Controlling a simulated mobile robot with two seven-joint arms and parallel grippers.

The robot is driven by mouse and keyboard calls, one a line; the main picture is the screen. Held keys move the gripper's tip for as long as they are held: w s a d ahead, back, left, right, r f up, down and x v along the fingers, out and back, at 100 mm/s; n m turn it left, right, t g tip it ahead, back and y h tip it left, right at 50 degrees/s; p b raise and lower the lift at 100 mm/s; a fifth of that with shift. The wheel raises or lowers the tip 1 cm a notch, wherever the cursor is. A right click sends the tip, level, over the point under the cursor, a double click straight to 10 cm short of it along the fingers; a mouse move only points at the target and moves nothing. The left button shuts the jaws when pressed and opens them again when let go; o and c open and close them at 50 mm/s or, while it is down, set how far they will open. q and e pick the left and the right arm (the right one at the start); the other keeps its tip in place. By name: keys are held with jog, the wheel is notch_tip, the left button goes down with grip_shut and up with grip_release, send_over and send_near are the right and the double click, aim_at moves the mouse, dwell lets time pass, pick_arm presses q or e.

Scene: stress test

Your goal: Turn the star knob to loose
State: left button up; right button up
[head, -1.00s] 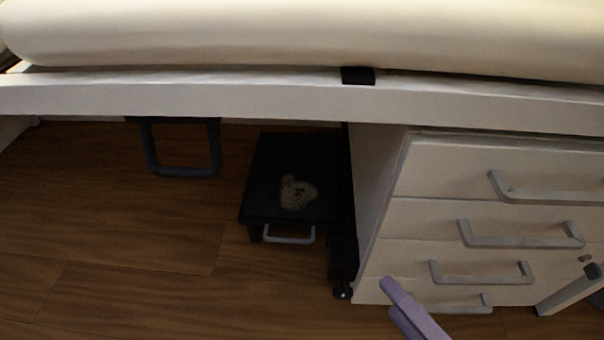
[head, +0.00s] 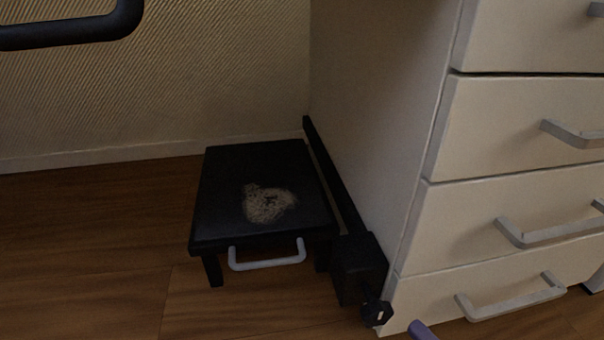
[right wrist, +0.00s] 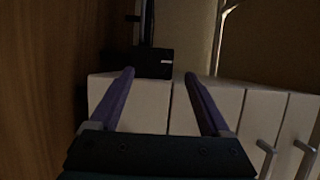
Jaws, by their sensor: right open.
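The star knob (head: 377,313) is a small black knob with a pale mark. It sits on the front of a black block (head: 358,268) at the foot of the drawer cabinet's left side. My right gripper (right wrist: 160,73) is open and empty, its two purple fingers apart. In the right wrist view the black block (right wrist: 140,63) lies beyond the fingertips; the knob's outline is too dark to make out there. In the head view only one purple fingertip (head: 421,331) shows, right of the knob and apart from it. My left gripper is not in view.
A low black step (head: 225,195) with a worn patch and grey handle stands left of the block. The white drawer cabinet (head: 480,190) with protruding handles (head: 510,300) fills the right. A dark bar (head: 70,35) hangs at top left. Wooden floor (head: 90,280) is clear at left.

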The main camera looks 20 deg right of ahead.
aim_at(381, 319)
jog(key=w, duration=0.2)
jog(key=w+a, duration=0.1)
jog(key=w, duration=0.1)
jog(key=w+b, duration=0.1)
jog(key=w, duration=0.2)
jog(key=shift+a, duration=0.15)
jog(key=shift+c, duration=0.2)
grip_shut()
